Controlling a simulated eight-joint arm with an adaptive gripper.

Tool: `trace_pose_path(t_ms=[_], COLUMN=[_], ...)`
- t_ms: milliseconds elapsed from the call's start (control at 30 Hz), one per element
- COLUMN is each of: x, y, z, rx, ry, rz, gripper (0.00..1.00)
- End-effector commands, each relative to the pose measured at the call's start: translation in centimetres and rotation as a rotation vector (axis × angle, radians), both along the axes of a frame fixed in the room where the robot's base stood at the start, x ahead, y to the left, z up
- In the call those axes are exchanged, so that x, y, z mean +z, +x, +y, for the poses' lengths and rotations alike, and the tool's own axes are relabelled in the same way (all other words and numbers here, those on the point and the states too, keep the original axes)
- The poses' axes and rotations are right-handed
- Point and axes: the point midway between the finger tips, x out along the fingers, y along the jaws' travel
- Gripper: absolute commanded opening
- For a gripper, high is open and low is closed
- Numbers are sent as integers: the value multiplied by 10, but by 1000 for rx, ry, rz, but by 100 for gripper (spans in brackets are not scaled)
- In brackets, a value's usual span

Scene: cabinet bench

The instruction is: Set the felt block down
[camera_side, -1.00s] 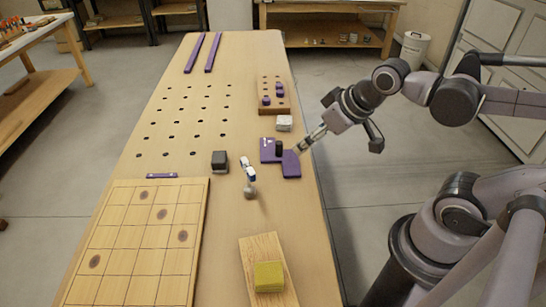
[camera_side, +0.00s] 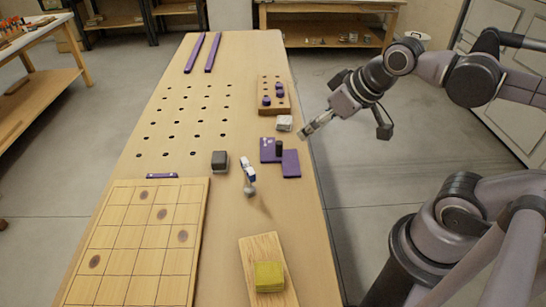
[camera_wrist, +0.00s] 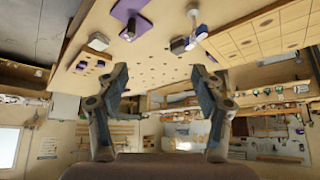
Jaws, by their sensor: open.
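A small dark upright block (camera_side: 279,147) stands at the purple pads (camera_side: 291,164) near the table's right edge. In the wrist view a dark piece (camera_wrist: 128,31) shows at the purple pad (camera_wrist: 131,9). A larger dark grey block (camera_side: 219,162) sits on the table left of the pads; it also shows in the wrist view (camera_wrist: 178,46). I cannot tell by looks which is the felt block. My gripper (camera_side: 303,134) is above the table's right edge, beyond the pads and apart from them. In the wrist view its fingers (camera_wrist: 160,76) are spread with nothing between them.
A white block (camera_side: 284,123) lies near my gripper. Behind it is a wooden peg board (camera_side: 273,106) with purple pegs. A blue-and-white item (camera_side: 248,172) lies left of the pads. In front, a wooden board (camera_side: 261,243) carries a yellow-green block (camera_side: 269,276). A gridded board (camera_side: 130,255) lies at the left.

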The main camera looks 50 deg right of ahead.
Motion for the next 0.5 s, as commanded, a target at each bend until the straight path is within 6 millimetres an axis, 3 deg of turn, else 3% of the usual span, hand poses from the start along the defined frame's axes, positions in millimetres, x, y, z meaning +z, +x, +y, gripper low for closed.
trace_pose_path(t_ms=[33,500], x=[8,12], y=[-1,49], z=[0,2], rx=[0,456], ry=[0,-483], rz=[0,121], gripper=[68,68])
